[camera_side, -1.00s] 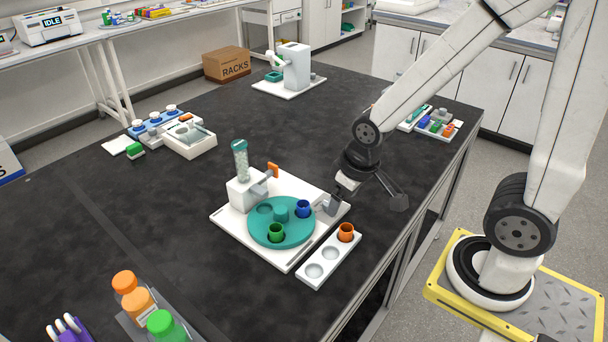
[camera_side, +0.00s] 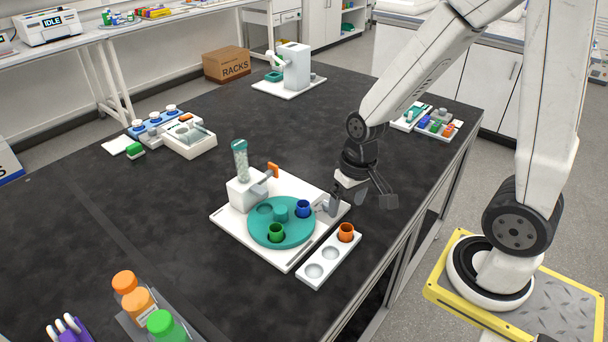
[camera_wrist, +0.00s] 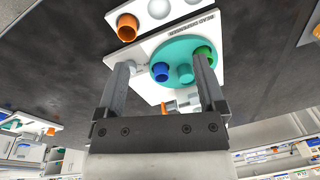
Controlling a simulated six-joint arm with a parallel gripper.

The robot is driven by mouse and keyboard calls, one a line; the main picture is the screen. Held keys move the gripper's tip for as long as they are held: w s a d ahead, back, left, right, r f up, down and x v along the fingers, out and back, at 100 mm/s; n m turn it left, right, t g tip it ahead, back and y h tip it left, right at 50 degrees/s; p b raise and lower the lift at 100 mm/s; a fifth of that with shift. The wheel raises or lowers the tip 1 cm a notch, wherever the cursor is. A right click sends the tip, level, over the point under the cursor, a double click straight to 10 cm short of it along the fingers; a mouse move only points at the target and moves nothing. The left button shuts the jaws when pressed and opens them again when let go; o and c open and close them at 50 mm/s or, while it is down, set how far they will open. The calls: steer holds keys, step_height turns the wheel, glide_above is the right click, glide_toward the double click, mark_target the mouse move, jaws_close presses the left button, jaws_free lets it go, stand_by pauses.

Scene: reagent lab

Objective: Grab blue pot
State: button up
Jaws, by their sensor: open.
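The blue pot (camera_side: 303,208) stands upright on the right part of the teal round turntable (camera_side: 268,232). A green pot (camera_side: 276,232) stands on its front part. My gripper (camera_side: 362,200) is open and empty, to the right of the blue pot and apart from it, over the edge of the white base plate. In the wrist view the blue pot (camera_wrist: 161,72) shows between the two spread fingers (camera_wrist: 163,80), beyond their tips, with the green pot (camera_wrist: 205,56) close to the right finger.
An orange pot (camera_side: 346,232) sits in the white rack (camera_side: 329,262) in front of the gripper; the rack's other wells are empty. Bottles (camera_side: 138,303) stand front left.

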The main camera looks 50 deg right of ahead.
step_height(320, 180, down, 4)
steer(key=d+m+g+y, duration=0.2)
steer(key=m+y, duration=0.1)
steer(key=m, duration=0.3)
steer(key=m+t+y, duration=0.7)
steer(key=m+t, duration=0.3)
steer(key=m, duration=0.7)
glide_toward(308, 203)
steer(key=shift+x, duration=1)
steer(key=shift+n+g, duration=0.3)
steer(key=shift+g, duration=0.1)
steer(key=shift+x, duration=3.95)
steer(key=shift+w+r, duration=0.1)
steer(key=shift+r, duration=0.15)
steer(key=shift+c, duration=0.3)
jaws_close()
steer(key=shift+r, duration=0.1)
